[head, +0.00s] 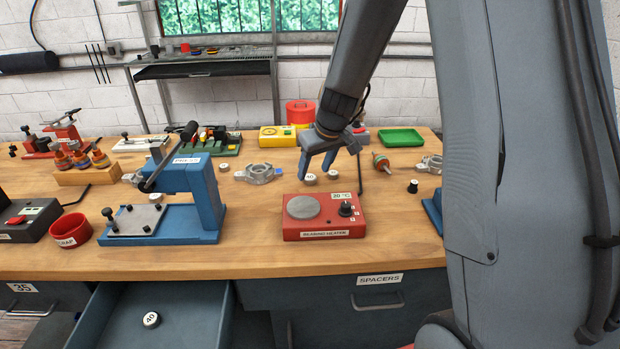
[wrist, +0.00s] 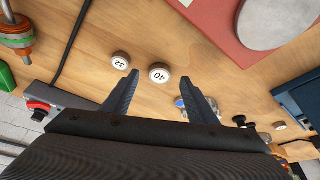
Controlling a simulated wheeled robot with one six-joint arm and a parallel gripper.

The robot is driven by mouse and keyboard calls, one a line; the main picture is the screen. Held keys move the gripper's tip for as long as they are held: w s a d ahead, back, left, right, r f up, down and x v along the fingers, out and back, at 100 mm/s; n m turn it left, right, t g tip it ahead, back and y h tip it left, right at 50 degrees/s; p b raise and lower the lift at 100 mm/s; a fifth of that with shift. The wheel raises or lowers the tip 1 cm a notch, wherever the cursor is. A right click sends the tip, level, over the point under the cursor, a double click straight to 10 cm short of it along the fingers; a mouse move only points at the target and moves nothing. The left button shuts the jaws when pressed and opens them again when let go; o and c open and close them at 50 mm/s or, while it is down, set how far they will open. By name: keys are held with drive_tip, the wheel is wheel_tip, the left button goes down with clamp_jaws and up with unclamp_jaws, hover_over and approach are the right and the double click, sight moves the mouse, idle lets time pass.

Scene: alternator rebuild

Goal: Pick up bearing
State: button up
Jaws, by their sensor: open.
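I cannot tell for sure which thing is the bearing. A small round white-topped piece marked 40 (head: 310,178) lies on the bench behind the red heater. It also shows in the wrist view (wrist: 160,73). A similar piece marked 32 (head: 333,174) lies beside it, also seen in the wrist view (wrist: 121,61). My gripper (head: 317,173) is open and empty, pointing down above the bench. In the wrist view its fingertips (wrist: 162,80) are on either side of the 40 piece, with 32 outside them. I see no contact.
The red bearing heater (head: 325,231) with a round plate stands in front of my gripper. A blue press (head: 196,200) stands to the left. A cast metal housing (head: 259,173) lies between them. An open drawer (head: 190,310) holds another 40 piece. A green tray (head: 401,138) sits behind.

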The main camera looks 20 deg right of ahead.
sight(310, 177)
drive_tip(key=shift+x, duration=1.55)
drive_tip(key=shift+w+a+r, duration=0.1)
drive_tip(key=shift+w, duration=0.05)
drive_tip(key=shift+c, duration=0.5)
drive_tip(key=c, duration=1.1)
drive_tip(key=shift+r, duration=0.1)
